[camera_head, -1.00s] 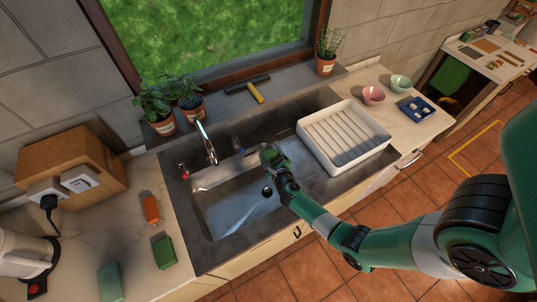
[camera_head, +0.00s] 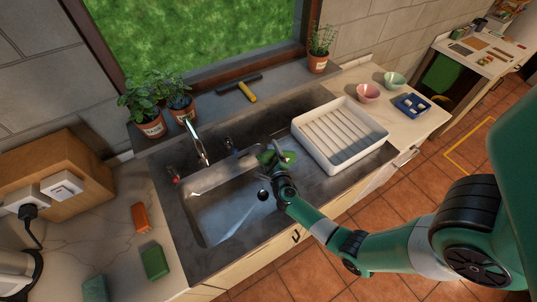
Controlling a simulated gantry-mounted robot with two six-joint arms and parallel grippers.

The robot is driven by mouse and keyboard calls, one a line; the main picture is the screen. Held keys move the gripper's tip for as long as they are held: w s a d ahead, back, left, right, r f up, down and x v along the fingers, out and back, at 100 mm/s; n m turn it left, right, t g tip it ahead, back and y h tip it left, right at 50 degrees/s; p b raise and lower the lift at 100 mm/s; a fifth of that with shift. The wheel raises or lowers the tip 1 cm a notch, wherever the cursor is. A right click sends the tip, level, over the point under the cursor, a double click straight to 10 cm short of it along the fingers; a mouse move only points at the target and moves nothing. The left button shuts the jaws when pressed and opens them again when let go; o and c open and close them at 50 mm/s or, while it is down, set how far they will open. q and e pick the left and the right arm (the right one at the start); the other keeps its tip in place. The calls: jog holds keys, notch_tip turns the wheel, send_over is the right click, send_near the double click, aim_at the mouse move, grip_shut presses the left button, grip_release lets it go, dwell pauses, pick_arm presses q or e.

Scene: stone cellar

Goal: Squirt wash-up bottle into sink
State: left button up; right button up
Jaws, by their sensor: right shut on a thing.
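The steel sink (camera_head: 215,217) is set in a dark counter, with a round drain in its basin and no water that I can make out. My right gripper (camera_head: 276,158) is over the sink's right rear edge, left of the white dish rack. It is shut on a small green thing, which looks like the wash-up bottle (camera_head: 289,157). The bottle is partly hidden by the gripper and appears tilted or lying across the fingers; I cannot tell where its nozzle points. My left gripper is not in view.
A tap (camera_head: 196,147) rises behind the sink. A white dish rack (camera_head: 340,137) stands close to the right of the gripper. An orange block (camera_head: 140,218) and a green block (camera_head: 154,262) lie on the left counter. Potted plants (camera_head: 152,129) line the sill.

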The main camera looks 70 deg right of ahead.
jog(key=shift+s+d+f+n+t+h+b, duration=0.15)
jog(key=shift+f+n+h+b, duration=0.55)
jog(key=shift+n+b, duration=1.05)
jog(key=shift+s+d+f+n+t+h+b, duration=0.15)
jog(key=shift+f+n+h+b, duration=0.85)
jog(key=shift+b, duration=1.25)
jog(key=shift+s+d+f+n+h+b, duration=0.25)
jog(key=shift+f+n+h+b, duration=0.2)
jog(key=shift+n+b, duration=1.45)
jog(key=shift+w+a+r+n, duration=0.1)
jog(key=shift+r+n, duration=0.35)
jog(key=shift+w+a+r+n+t, duration=0.15)
jog(key=shift+r+n+t, duration=0.2)
jog(key=shift+n, duration=0.25)
jog(key=shift+r, duration=0.1)
